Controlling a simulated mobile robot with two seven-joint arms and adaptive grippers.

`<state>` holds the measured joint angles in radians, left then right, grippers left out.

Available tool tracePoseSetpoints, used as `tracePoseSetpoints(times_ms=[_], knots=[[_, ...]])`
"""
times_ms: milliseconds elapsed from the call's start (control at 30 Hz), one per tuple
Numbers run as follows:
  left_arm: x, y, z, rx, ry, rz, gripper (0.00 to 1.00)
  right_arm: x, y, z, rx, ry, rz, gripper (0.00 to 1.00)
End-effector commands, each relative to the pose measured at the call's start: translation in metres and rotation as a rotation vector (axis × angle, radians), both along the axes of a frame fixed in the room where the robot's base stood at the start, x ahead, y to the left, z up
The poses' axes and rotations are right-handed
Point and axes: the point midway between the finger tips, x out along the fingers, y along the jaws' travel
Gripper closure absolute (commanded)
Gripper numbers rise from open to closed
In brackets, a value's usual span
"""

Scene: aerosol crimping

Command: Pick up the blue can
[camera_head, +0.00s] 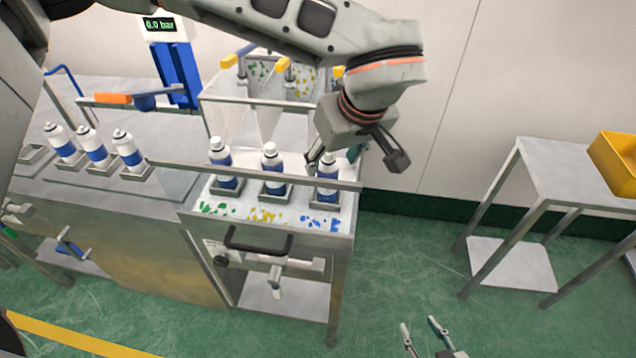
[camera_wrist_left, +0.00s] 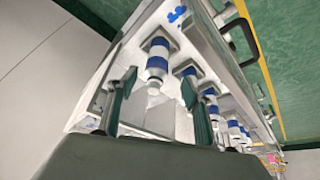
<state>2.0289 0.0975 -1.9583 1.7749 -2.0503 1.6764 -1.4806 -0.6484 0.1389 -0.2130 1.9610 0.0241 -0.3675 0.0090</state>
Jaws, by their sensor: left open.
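Three white cans with blue bands stand upright in square holders on the bench. The right one (camera_head: 328,173), behind the blue marks (camera_head: 320,223), fits the blue can; all the bands look blue. In the left wrist view that can (camera_wrist_left: 157,62) appears between the finger pads, beyond them. My left gripper (camera_head: 356,160) is open and empty, at the right end of the row, close to this can. It also shows in the left wrist view (camera_wrist_left: 158,82). No contact with the can is visible. My right gripper (camera_head: 420,326) is open and empty, low at the bottom edge.
The middle can (camera_head: 272,170) and left can (camera_head: 221,163) stand beside it, behind yellow and green marks. A metal rail (camera_head: 250,176) crosses before the row. Clear bins (camera_head: 240,115) stand behind. More cans (camera_head: 95,150) stand left; a side table (camera_head: 570,170) stands right.

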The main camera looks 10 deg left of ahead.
Motion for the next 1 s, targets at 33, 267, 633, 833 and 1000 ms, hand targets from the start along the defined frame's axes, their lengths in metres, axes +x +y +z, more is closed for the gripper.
tracePoseSetpoints(times_ms=[33,267,633,833,1000], knots=[[0.001,0.001,-0.005,0.000,0.002,0.002,0.50,0.000,0.000,0.000,0.000,0.001,0.000,0.60],[0.010,0.006,-0.025,-0.001,0.002,0.001,0.50,0.000,-0.002,0.001,-0.004,0.001,0.001,0.60],[0.030,0.013,-0.065,0.000,0.001,0.000,0.50,0.001,-0.002,0.007,-0.003,-0.002,0.000,0.60],[0.031,0.014,-0.067,0.000,0.000,0.000,0.50,0.001,-0.001,0.008,-0.002,-0.004,0.000,0.60],[0.031,0.014,-0.067,-0.001,0.001,0.000,0.78,0.001,-0.001,0.008,-0.001,-0.005,0.000,0.60]])
